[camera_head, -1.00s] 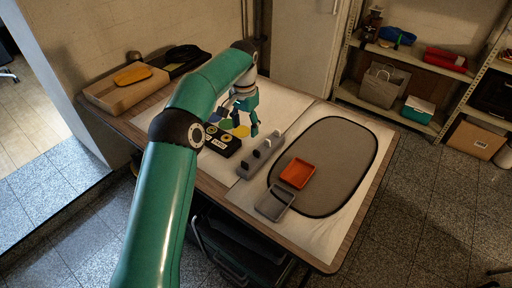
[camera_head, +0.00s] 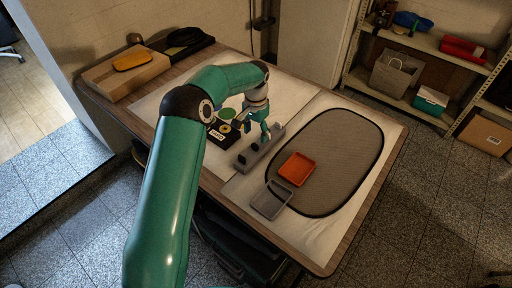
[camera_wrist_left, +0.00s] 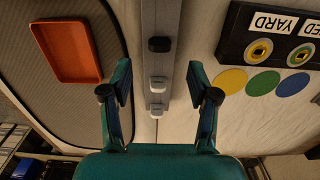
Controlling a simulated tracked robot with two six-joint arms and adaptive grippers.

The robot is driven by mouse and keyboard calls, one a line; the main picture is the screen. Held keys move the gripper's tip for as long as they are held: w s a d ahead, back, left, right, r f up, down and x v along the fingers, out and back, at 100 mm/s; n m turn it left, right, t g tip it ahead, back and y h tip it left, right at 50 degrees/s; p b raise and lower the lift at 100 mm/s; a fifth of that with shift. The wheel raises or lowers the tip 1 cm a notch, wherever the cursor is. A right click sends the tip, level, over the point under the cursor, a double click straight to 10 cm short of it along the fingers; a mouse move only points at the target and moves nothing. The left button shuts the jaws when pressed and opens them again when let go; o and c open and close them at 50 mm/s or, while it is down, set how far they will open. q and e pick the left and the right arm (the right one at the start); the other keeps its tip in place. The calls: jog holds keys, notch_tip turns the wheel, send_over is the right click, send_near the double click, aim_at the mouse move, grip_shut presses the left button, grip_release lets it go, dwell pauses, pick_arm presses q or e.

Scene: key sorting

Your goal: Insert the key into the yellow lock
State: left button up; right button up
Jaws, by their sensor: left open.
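My left gripper (camera_head: 252,130) is open and empty above the far part of a grey key rack (camera_head: 262,149). Which key is meant I cannot tell. A black lock box (camera_wrist_left: 240,31) lies to the right, with brass lock faces (camera_wrist_left: 258,50) and labels, one reading YARD. Yellow (camera_wrist_left: 231,80), blue (camera_wrist_left: 262,82) and green (camera_wrist_left: 292,84) discs lie beside it. My right gripper is out of sight.
The mat's far part is clear.

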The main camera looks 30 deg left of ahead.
aim_at(255, 144)
pick_arm(q)
jog(key=f, duration=0.1)
jog(key=f+p, duration=0.1)
jog(key=f, duration=0.3)
jog(key=shift+s+p, duration=0.25)
jog(key=shift+p, duration=0.1)
jog(key=shift+f, duration=0.55)
jog(key=c, duration=1)
